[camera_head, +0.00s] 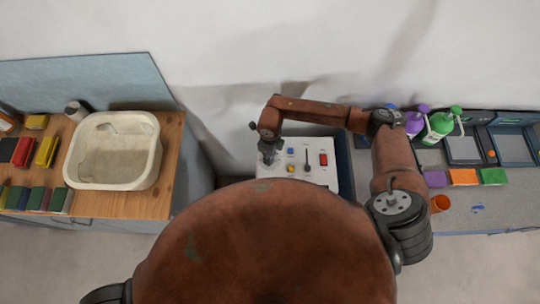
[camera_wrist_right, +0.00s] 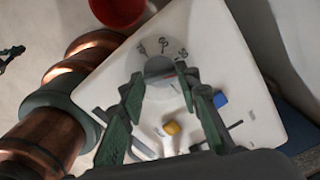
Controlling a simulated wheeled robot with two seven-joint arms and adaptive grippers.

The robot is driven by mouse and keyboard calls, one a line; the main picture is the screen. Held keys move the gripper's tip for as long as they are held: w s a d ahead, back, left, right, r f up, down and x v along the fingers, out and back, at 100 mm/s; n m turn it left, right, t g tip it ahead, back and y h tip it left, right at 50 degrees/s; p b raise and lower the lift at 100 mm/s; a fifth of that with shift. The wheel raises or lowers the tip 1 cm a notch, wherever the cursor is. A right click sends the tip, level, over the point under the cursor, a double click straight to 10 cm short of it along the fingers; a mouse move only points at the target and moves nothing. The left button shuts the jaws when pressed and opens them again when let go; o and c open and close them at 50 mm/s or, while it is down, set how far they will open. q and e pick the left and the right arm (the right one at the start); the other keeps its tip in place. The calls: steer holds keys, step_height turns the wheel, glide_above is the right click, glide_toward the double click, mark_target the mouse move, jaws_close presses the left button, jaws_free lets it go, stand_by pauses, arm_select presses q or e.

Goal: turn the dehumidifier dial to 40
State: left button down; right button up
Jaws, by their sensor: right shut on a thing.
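The dehumidifier panel (camera_head: 318,178) is a white box top with small coloured controls, standing against the wall between two counters. It fills the middle of the right wrist view (camera_wrist_right: 255,85). The dial (camera_wrist_right: 158,70) is round and grey, with dark number marks on the white face around its far side. In the head view my right gripper (camera_head: 268,155) covers the dial at the panel's left.
A blue button (camera_wrist_right: 220,100), a yellow knob (camera_wrist_right: 172,128) and a red switch (camera_head: 323,159) sit near the dial.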

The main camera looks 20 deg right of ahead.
steer(key=shift+m, duration=2)
steer(key=o, duration=1.2)
steer(key=shift+c, duration=0.2)
step_height(320, 180, up, 12)
